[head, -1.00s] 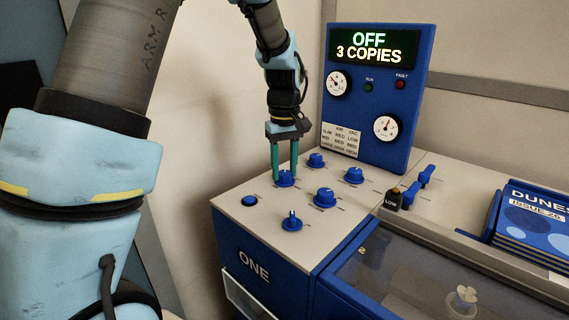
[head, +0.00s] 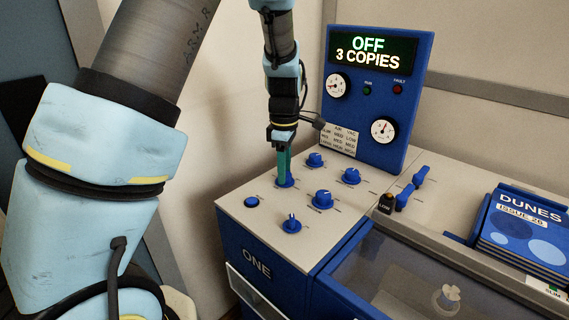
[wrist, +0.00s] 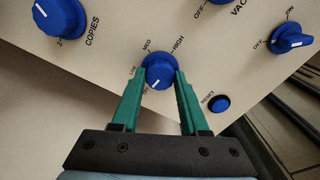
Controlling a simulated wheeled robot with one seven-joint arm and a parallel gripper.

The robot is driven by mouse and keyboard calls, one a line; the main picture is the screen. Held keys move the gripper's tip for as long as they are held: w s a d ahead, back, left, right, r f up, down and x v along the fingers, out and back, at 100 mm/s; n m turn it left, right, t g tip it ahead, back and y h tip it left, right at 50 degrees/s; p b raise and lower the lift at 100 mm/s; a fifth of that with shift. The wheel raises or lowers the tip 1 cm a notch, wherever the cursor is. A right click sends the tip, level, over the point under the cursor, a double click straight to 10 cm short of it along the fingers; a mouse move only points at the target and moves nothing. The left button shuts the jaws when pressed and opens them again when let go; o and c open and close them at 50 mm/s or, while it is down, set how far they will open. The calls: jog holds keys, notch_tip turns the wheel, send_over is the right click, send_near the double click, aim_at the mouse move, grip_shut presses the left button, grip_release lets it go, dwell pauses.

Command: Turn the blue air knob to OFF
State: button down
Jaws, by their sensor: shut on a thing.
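The blue air knob (head: 285,184) is on the pale panel top, partly hidden by my fingers in the head view. In the wrist view the knob (wrist: 157,76) has LOW, MED and HIGH marks around it; its name label is not visible. Its white pointer line points down and slightly left in the picture, towards a small, partly hidden mark that seems to be OFF. My gripper (wrist: 163,73) is shut on this knob, one green finger on each side. In the head view my gripper (head: 284,178) stands upright above the panel.
A blue COPIES knob (wrist: 50,15) and VAC knob (head: 323,199) sit close by. A RESET button (head: 251,202) and an ON/OFF switch (head: 291,224) are near the front. The display (head: 373,50) reads OFF, 3 COPIES. Magazines (head: 520,230) lie at right.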

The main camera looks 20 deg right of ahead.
jog(key=shift+r+n+p, duration=0.1)
jog(key=shift+n+p, duration=0.3)
jog(key=shift+n, duration=0.2)
jog(key=shift+c, duration=2.1)
grip_release()
notch_tip(320, 180, up, 11)
jog(key=b, duration=0.2)
jog(key=shift+a+f, duration=0.15)
jog(key=shift+f, duration=0.05)
